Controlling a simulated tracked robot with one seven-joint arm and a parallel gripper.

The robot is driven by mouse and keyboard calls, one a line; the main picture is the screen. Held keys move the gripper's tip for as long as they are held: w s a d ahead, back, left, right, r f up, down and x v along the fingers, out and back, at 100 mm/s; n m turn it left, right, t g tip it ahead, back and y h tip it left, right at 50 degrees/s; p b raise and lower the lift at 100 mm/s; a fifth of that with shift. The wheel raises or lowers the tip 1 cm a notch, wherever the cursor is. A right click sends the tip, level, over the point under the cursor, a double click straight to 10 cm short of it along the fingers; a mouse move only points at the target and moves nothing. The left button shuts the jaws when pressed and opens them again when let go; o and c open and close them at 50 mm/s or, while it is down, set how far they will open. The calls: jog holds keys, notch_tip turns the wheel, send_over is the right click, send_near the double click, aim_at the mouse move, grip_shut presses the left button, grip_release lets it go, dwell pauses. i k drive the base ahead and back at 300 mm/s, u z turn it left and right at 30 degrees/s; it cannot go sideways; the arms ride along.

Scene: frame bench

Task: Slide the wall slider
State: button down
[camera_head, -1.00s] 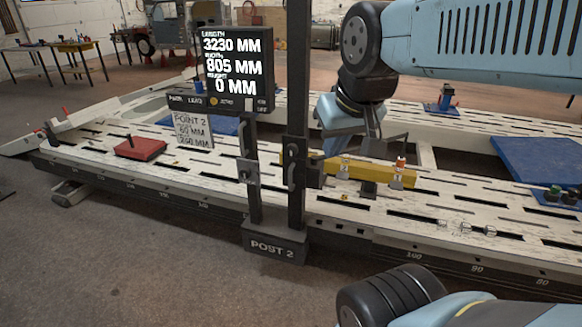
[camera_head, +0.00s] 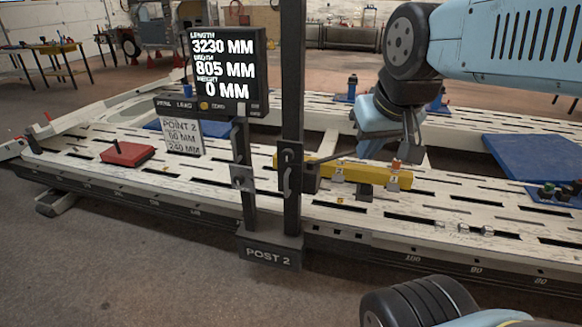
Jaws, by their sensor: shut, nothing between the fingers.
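A tall black upright post (camera_head: 292,90) stands on a base marked "POST 2" (camera_head: 270,254) at the near edge of the bench. A dark sliding block (camera_head: 312,177) with a thin rod sits on this upright at bench height, and a grey handle (camera_head: 288,180) is on its front. I cannot tell for certain which part is the wall slider. My gripper (camera_head: 414,142) hangs to the right of the upright, above the yellow bar's right end in the picture. It is shut and empty, apart from the block and handle. The wrist partly hides its fingers.
A display (camera_head: 224,72) stands on a shorter post left of the upright. A yellow bar (camera_head: 328,172) lies on the slotted white bench (camera_head: 330,217). A red block (camera_head: 127,153) is on the left, and a blue mat (camera_head: 530,160) on the right.

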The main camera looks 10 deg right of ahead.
aim_at(293, 177)
jog(key=i, duration=0.95)
jog(key=u, duration=0.05)
jog(key=k, duration=0.5)
jog(key=z, duration=0.7)
jog(key=i, duration=0.25)
jog(key=z, duration=0.15)
